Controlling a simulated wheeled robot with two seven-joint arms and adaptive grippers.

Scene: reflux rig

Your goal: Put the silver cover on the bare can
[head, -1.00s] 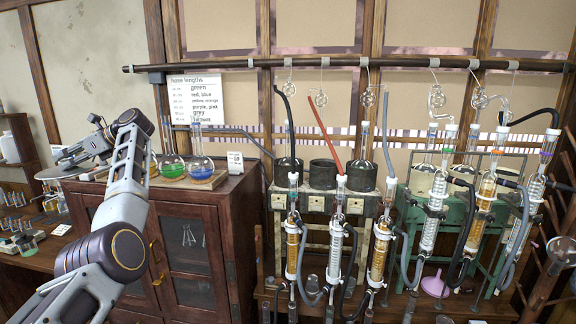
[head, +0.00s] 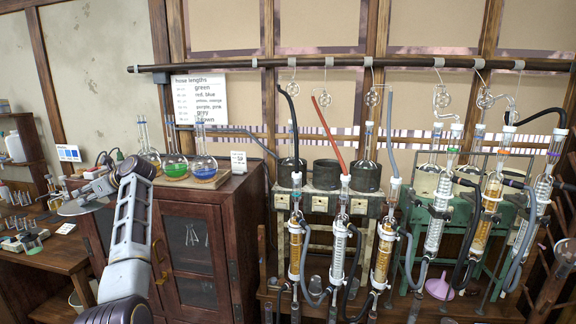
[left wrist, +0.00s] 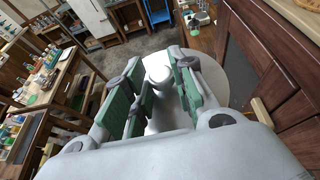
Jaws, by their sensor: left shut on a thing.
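The silver cover (head: 72,208) is a flat round disc, held in the air at the left of the head view, left of the dark red cabinet. My left gripper (head: 96,188) is shut on it from above. In the left wrist view the pale disc (left wrist: 212,84) shows behind the green-padded fingers (left wrist: 158,100), with a rounded knob (left wrist: 158,68) between them. Three dark cans stand on the pale rack: left (head: 290,173), middle (head: 327,175) and right (head: 366,178). My right gripper is out of view.
Flasks with green (head: 175,168) and blue liquid (head: 205,170) stand on the cabinet (head: 195,235), close to my left arm. Glass condensers and hoses crowd the racks' front. A wooden workbench (head: 50,255) with small glassware is at the left.

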